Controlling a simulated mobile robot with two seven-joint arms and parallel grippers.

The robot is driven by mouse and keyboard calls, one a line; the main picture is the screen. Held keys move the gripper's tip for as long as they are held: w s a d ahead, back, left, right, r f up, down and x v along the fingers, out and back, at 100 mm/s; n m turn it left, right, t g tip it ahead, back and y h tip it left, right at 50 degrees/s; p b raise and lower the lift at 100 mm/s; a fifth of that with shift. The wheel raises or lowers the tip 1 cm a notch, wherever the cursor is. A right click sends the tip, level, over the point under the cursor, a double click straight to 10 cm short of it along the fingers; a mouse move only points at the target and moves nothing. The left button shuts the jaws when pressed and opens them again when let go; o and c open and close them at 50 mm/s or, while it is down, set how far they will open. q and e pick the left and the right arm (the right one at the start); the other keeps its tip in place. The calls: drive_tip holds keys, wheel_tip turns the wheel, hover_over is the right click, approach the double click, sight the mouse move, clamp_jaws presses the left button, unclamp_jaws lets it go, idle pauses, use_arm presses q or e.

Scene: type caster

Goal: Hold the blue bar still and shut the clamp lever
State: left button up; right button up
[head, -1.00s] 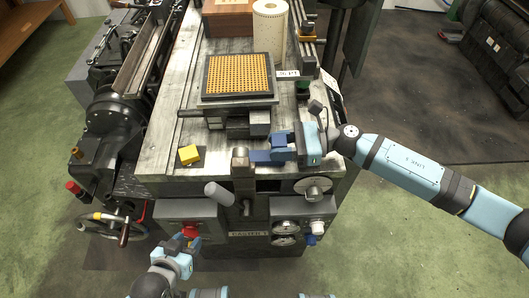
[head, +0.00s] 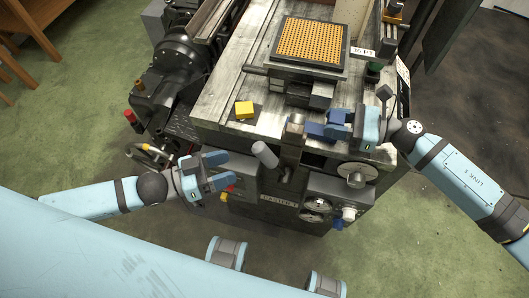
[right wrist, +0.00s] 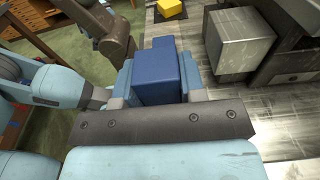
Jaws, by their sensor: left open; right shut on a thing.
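The blue bar (head: 315,130) lies at the front edge of the machine bed, its left end beside the brown metal clamp post (head: 296,122). My right gripper (head: 338,122) is shut on the bar from the right. In the right wrist view the bar (right wrist: 158,75) sits between both fingers. The clamp lever (head: 265,154), with a light grey cylindrical grip, sticks out in front of the machine, tilted up to the left. My left gripper (head: 224,170) is open and empty, left of the lever grip and apart from it, its fingers pointing right.
A yellow block (head: 244,110) lies on the bed left of the clamp post. A tray of orange type (head: 312,41) stands on the bed behind. Knobs and dials (head: 357,174) are on the machine's front, below the bar. A handwheel (head: 148,153) is behind my left arm.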

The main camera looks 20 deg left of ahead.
sight(264, 156)
use_arm(q)
drive_tip(key=shift+g+h, duration=0.5)
drive_tip(key=shift+g, duration=0.1)
drive_tip(key=x, duration=0.6)
drive_tip(key=r+x, duration=0.1)
drive_tip(key=x, duration=0.3)
drive_tip(key=shift+a, duration=0.1)
drive_tip(key=shift+c, duration=0.5)
clamp_jaws()
